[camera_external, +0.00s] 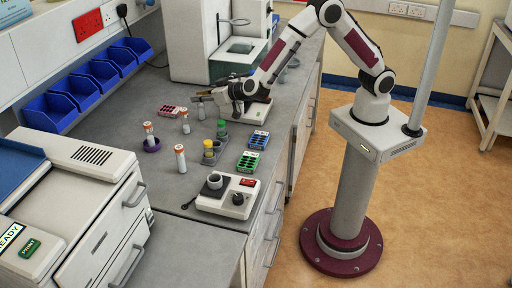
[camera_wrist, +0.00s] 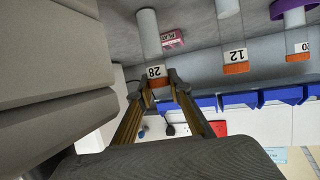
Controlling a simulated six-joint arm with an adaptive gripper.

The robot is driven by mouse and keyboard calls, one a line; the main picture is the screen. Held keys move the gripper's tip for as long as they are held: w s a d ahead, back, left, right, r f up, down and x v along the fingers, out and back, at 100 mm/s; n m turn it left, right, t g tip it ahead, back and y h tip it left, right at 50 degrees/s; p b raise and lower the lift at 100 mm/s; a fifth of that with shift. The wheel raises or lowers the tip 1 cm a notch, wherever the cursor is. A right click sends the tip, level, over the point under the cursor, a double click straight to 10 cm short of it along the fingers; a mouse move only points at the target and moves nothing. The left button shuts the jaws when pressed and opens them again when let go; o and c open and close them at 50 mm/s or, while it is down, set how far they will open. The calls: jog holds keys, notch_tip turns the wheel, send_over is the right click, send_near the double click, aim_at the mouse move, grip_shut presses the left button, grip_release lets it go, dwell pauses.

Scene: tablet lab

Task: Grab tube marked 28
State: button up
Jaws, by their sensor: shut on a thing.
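The tube marked 28 (camera_wrist: 156,71) has a pale body, a white label and an orange end. In the wrist view it is between the fingertips of my gripper (camera_wrist: 160,84), which is shut on it near the orange end. In the external view my gripper (camera_external: 210,95) is over the bench, and the held tube (camera_external: 201,111) is upright below the fingertips. I cannot tell whether its base touches the bench. The fingers partly hide its top.
A tube marked 12 (camera_wrist: 235,58) stands nearby; a tube marked 20 (camera_wrist: 298,51) sits in a purple holder (camera_external: 151,146). A pink rack (camera_external: 171,111) is close by. Another orange-capped tube (camera_external: 180,159) and a white device (camera_external: 229,203) stand nearer the front. Blue bins (camera_external: 72,95) line the wall.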

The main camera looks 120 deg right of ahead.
jog(key=shift+r, duration=0.15)
jog(key=shift+r, duration=4.85)
jog(key=shift+d, duration=0.1)
